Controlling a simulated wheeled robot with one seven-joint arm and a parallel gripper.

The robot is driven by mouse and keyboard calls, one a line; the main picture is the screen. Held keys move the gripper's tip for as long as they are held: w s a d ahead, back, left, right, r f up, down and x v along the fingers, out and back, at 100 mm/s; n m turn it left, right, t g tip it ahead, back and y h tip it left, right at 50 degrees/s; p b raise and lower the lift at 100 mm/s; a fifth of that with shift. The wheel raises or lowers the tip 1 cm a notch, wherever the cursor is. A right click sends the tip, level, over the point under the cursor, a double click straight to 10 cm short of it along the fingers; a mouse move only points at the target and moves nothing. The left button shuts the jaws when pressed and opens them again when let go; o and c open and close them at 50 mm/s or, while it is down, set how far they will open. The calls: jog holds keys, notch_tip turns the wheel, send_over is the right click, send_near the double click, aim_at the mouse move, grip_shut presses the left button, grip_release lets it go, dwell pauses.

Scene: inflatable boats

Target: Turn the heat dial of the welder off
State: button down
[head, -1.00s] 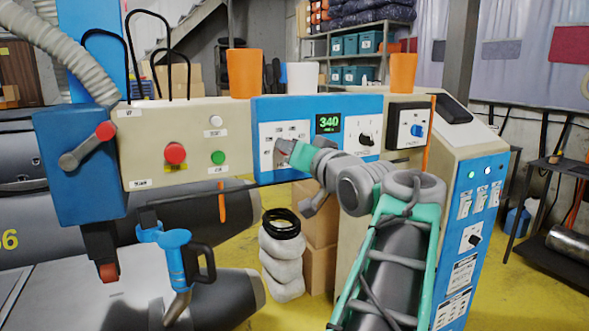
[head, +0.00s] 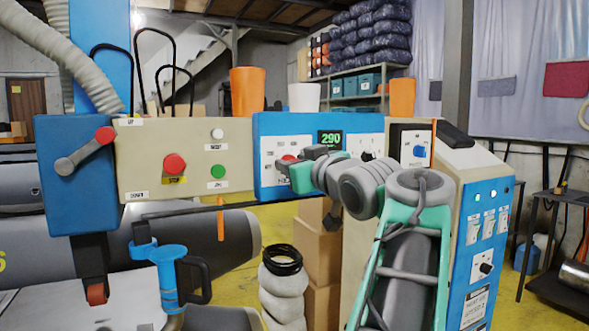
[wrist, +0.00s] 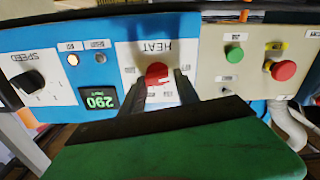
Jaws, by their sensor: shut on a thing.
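The welder's blue control panel (head: 263,128) carries the heat dial (head: 289,157), a red knob on a white plate, partly hidden by my gripper in the head view. In the wrist view, upside down, the red heat dial (wrist: 157,73) sits on its plate marked HEAT. My gripper (wrist: 169,87) has its two dark fingers at the dial, shut on it. In the head view my gripper (head: 285,168) reaches the panel from the right. The green display (head: 330,138) reads 290. The dial's exact pointer setting is too small to tell.
Left of the dial are a red stop button (head: 174,164) and a green button (head: 218,171). A speed dial (wrist: 30,82) is on the same panel.

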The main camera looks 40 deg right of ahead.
dwell(0.4)
jog(key=c, duration=0.9)
grip_release()
jog(key=v, duration=0.7)
jog(key=shift+s, duration=0.35)
jog(key=shift+a, duration=0.15)
